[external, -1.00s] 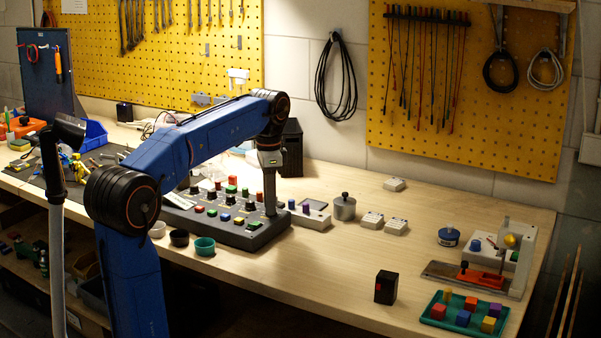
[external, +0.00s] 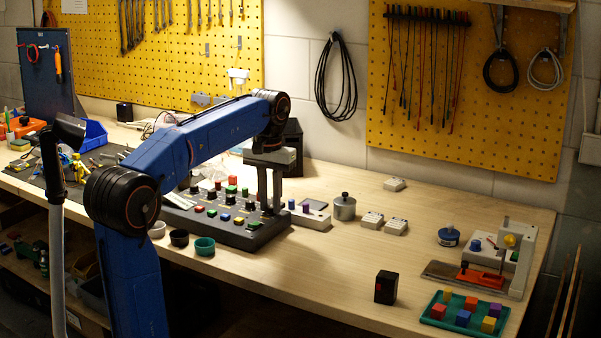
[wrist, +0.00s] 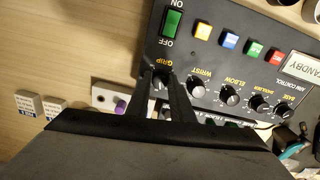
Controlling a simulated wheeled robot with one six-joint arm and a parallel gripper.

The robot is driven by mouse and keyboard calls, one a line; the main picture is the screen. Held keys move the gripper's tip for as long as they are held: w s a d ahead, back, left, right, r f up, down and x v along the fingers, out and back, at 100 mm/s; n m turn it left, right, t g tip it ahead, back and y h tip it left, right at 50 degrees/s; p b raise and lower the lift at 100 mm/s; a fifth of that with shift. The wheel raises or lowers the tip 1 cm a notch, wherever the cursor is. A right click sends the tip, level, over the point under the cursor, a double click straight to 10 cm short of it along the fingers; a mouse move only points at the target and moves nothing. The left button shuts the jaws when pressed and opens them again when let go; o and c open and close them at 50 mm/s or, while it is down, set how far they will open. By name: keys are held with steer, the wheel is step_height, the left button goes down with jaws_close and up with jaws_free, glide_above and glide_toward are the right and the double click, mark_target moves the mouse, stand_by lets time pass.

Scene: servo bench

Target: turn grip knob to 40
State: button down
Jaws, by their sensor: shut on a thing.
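The grip knob (wrist: 159,84) is a dark round knob beside the yellow GRIP label on the dark arm-control panel (wrist: 152,40). It is the knob at the left end of the row in the wrist view. My gripper (wrist: 160,77) is shut on it, with one black finger on each side. In the external view my gripper (external: 270,208) points straight down at the right end of the panel (external: 262,236). The fingers hide part of the knob, and I cannot read its pointer or scale.
The wrist, elbow, shoulder and base knobs sit along the same row. A green ON/OFF switch (wrist: 172,23) and coloured buttons lie beyond. A small box with a purple knob (wrist: 121,107) is close by. The bench front right of the panel (external: 290,270) is clear.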

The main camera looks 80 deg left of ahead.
mark_target(271, 207)
steer(key=n, duration=0.5)
steer(key=shift+n, duration=0.3)
steer(key=n, duration=0.5)
steer(key=shift+n, duration=0.4)
steer(key=c, duration=1.6)
jaws_free()
steer(key=shift+w, duration=0.1)
steer(key=shift+o, duration=0.2)
step_height(271, 207, up, 17)
steer(key=shift+r, duration=0.15)
